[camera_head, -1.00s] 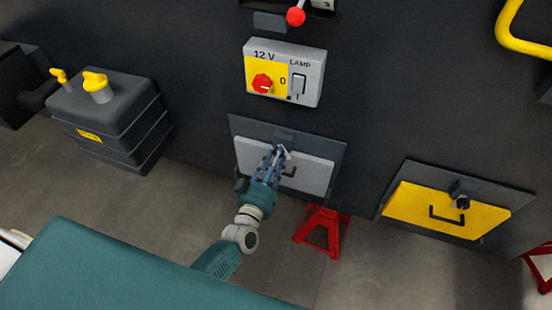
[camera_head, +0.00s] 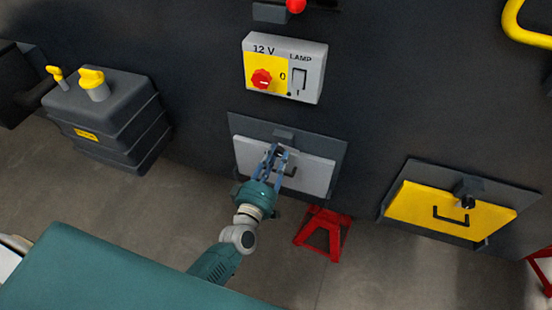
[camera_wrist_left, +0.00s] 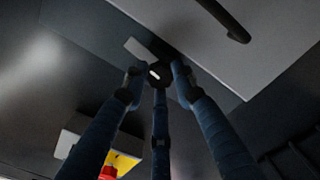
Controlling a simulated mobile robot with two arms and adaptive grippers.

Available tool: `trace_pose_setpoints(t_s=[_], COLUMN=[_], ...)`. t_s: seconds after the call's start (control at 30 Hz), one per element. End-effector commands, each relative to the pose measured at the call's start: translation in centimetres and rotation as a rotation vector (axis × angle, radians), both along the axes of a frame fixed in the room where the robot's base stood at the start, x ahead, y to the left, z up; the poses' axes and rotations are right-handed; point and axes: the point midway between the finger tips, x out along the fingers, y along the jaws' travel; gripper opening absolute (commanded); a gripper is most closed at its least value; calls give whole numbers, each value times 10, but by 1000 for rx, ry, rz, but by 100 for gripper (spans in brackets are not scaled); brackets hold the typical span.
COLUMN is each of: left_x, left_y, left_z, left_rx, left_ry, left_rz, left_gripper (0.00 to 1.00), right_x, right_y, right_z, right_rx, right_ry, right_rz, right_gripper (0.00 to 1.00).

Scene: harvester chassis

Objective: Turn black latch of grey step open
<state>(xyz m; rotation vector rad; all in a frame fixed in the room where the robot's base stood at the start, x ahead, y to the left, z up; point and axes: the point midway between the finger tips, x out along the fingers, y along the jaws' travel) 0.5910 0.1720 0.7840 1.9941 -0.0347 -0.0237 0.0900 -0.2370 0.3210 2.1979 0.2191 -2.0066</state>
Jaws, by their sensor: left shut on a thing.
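The grey step (camera_head: 311,174) is a light grey panel with a dark handle, set in a dark frame low on the wall. My left gripper (camera_head: 274,151) is at the upper part of this panel, left of its handle, and its fingers cover the latch in the head view. In the left wrist view, the black latch (camera_wrist_left: 159,71) shows as a round knob with a white mark. The blue fingers of the left gripper (camera_wrist_left: 157,82) close around it. The step's dark handle (camera_wrist_left: 226,20) is at the top of that view. My right gripper is not in view.
A yellow step (camera_head: 440,211) is farther right. A 12 V switch panel (camera_head: 284,69) is above, and a dark tank (camera_head: 110,120) with a yellow cap is at the left.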

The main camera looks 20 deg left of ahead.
Motion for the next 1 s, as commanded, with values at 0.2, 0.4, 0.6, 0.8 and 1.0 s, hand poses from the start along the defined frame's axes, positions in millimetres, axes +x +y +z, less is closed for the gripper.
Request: trace_pose_setpoints(t_s=[0.2,0.4,0.6,0.8,1.0], left_x=[1,1,1,1,1], left_y=[3,4,4,4,4], left_z=[3,3,3,3,3], left_rx=[-110,-162,-179,-179,-178], left_ry=[-4,-3,-2,-2,-2], left_rz=[6,6,7,7,6], left_gripper=[1,1,1,1,45], right_x=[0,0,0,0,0], right_y=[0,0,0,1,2], right_z=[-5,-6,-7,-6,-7], right_rx=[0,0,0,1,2], right_ry=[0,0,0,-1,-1], right_rz=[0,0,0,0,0], right_gripper=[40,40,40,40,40])
